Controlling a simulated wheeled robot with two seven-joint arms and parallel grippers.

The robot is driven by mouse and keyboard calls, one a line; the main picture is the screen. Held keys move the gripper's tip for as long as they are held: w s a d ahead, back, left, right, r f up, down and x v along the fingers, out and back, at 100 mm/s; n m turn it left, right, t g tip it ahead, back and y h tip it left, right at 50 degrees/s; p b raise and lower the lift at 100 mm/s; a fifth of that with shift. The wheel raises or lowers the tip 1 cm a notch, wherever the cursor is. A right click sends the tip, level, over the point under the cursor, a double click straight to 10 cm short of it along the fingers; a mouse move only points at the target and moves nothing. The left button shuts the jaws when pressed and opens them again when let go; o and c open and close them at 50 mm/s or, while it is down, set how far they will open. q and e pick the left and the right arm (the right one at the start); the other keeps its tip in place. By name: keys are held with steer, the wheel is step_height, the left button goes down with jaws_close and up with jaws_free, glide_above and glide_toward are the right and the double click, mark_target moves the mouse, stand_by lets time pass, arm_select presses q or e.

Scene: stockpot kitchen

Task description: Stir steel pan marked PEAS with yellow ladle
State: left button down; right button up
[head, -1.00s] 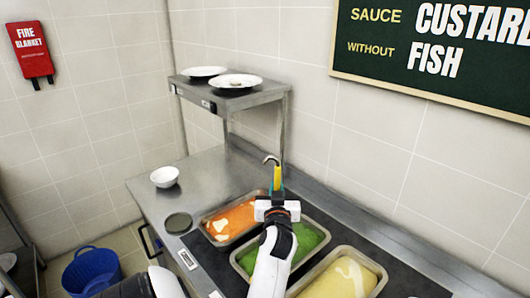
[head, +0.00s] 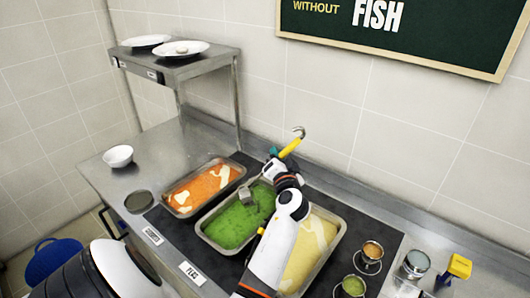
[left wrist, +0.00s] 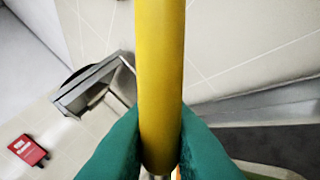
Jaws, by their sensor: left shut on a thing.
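The yellow ladle (head: 291,147) is held by its handle in my left gripper (head: 272,157), which is shut on it. The handle tilts, its hooked end up at the back right. Its grey bowl (head: 246,195) shows at the green food, seemingly at its surface; how deep I cannot tell. The steel pan with green food (head: 205,238) lies in the counter, with a label reading PEAS (head: 192,272) in front. In the left wrist view the yellow handle (left wrist: 160,75) stands between the green fingertips (left wrist: 158,150). My right gripper is not in view.
A pan of orange food (head: 205,187) lies left of the green one, a pale yellow one (head: 312,250) right, partly behind my arm. Small pots (head: 369,258) stand at the right. A steel shelf with plates (head: 180,58) rises behind. A white bowl (head: 118,156) stands at the left.

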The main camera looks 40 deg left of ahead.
arm_select(q)
steer(key=w+d+f+m+b, duration=0.5)
steer(key=w+f+m, duration=0.2)
steer(key=f, duration=0.1)
steer(key=shift+m+b, duration=0.35)
steer(key=shift+m, duration=0.05)
stand_by(0.3)
steer(key=shift+d, duration=0.1)
stand_by(1.1)
